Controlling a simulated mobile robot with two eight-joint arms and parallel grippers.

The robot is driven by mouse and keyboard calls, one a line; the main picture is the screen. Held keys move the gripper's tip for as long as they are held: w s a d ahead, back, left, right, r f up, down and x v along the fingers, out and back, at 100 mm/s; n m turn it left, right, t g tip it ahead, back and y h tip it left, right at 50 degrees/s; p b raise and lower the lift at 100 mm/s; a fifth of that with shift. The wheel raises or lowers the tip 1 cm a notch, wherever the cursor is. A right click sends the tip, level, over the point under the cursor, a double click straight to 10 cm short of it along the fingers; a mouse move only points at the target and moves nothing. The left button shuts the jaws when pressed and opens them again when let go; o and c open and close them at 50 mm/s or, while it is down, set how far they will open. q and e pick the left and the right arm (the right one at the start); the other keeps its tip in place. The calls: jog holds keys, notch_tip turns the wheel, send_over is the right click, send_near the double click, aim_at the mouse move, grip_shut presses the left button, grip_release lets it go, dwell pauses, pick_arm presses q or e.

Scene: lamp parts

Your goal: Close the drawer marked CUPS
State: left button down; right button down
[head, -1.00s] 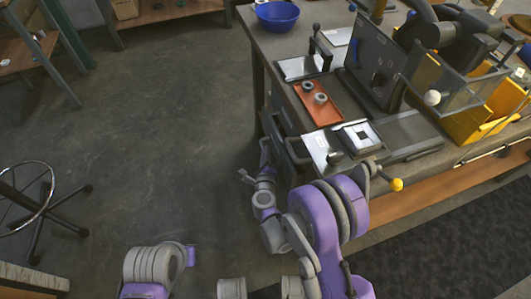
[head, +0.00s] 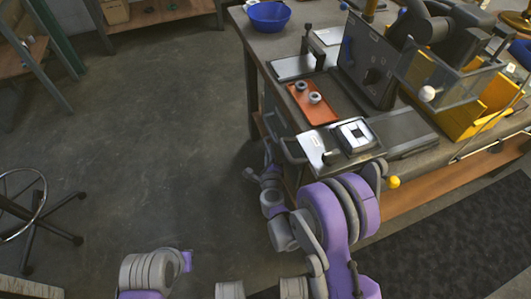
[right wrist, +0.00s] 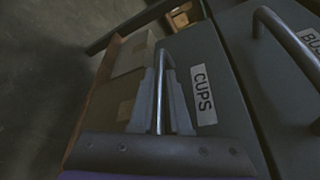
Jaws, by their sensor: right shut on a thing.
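In the right wrist view the drawer marked CUPS (right wrist: 203,72) has a dark grey front with a white label, seen turned sideways. My right gripper (right wrist: 163,85) is shut around its metal bar handle (right wrist: 160,112), with a finger on either side. In the head view my right gripper (head: 269,158) is small and low at the bench's left end, by the drawer fronts. How far the drawer stands out is hard to tell. My left gripper is not in view; only part of that arm shows at the bottom left.
A second drawer (right wrist: 262,75), its label partly cut off, adjoins the CUPS drawer. Boxes (right wrist: 122,80) sit beyond the drawer's other side. The bench top (head: 285,45) holds a blue bowl (head: 268,16) and an orange tray (head: 323,113). A stool (head: 40,215) stands left on open floor.

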jog(key=shift+w+d, duration=0.1)
jog(key=shift+d, duration=0.1)
jog(key=c, duration=0.9)
grip_release()
jog(key=p+v, duration=0.1)
jog(key=v, duration=1)
jog(key=shift+f, duration=0.1)
